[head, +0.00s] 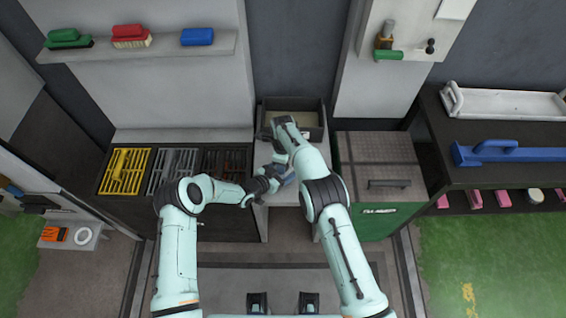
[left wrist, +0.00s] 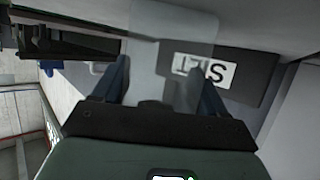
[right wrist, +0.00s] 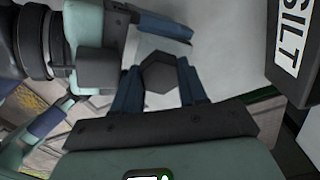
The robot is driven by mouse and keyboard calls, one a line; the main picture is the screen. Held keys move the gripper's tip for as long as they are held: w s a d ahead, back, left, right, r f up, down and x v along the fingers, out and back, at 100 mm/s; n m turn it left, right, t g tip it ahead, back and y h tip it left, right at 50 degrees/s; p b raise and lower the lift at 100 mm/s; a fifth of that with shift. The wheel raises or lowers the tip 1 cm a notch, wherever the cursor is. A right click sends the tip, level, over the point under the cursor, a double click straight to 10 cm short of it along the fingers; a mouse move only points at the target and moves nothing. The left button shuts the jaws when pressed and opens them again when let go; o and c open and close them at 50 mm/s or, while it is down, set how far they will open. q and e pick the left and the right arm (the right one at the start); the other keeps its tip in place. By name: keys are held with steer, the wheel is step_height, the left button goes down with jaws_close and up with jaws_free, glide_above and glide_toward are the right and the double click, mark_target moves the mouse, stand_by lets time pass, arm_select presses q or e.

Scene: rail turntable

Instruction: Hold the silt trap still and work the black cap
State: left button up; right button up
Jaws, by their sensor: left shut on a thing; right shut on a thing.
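The black cap (right wrist: 158,74) is a dark hexagon in the right wrist view. My right gripper (right wrist: 160,82) is shut on it, one blue finger on each side. In the left wrist view a pale, see-through body, which I take for the silt trap (left wrist: 165,48), lies between the fingers of my left gripper (left wrist: 160,88), shut on it. In the head view my left gripper (head: 270,183) comes in from the left, low over the pale bench, close to my right wrist. My arms mostly hide the trap and cap there.
A dark open bin (head: 312,106) stands at the back; a box with a SILT label (right wrist: 283,45) is close on the right in the right wrist view. A green-fronted chest (head: 380,165) is to the right, yellow and grey racks (head: 125,172) to the left.

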steer(key=shift+a+r, duration=0.15)
steer(key=m, duration=0.6)
steer(key=o, duration=1.2)
steer(key=shift+s, duration=0.1)
